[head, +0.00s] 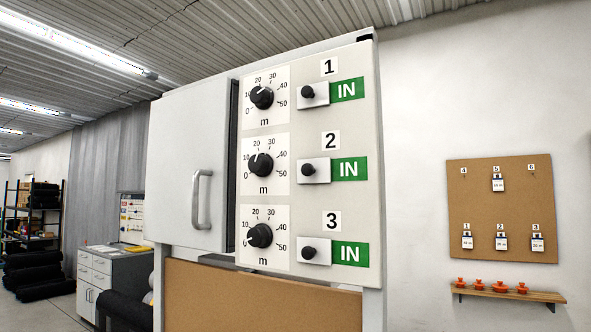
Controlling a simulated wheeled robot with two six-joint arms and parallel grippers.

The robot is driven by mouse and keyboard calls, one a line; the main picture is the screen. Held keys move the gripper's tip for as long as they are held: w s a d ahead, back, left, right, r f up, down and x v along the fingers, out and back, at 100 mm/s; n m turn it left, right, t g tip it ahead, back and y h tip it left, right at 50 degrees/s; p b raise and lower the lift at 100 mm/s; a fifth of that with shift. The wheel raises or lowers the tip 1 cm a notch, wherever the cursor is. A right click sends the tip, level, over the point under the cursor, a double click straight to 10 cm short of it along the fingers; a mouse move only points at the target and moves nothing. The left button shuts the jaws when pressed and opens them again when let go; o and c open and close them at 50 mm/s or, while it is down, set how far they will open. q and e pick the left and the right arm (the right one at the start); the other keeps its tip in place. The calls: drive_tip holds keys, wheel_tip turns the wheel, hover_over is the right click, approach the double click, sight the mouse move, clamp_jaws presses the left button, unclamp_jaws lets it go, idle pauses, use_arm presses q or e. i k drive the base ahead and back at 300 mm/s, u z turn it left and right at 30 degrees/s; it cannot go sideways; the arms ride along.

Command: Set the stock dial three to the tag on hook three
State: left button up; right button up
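Stock dial three (260,236) is the lowest of three black knobs on the white cabinet's front panel. Its scale runs from 0 to 50 m; its exact setting is too small to read surely. Beside it are a label 3, a black-knobbed switch (309,253) and a green IN sign (350,254). The tag on hook three (537,243) hangs at the lower right of the brown pegboard (475,210) on the right wall. It is white with a dark top; its number is too small to read surely. Neither gripper is in view.
Dial one (261,97) and dial two (260,165) sit above dial three. A cabinet door (180,170) with a handle stands left of the panel. A shelf (510,293) with several orange objects is below the pegboard. A grey drawer cabinet (103,270) stands left.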

sight(260, 236)
drive_tip(key=u, duration=2.9)
drive_tip(key=i, duration=0.7)
drive_tip(key=z, duration=3.3)
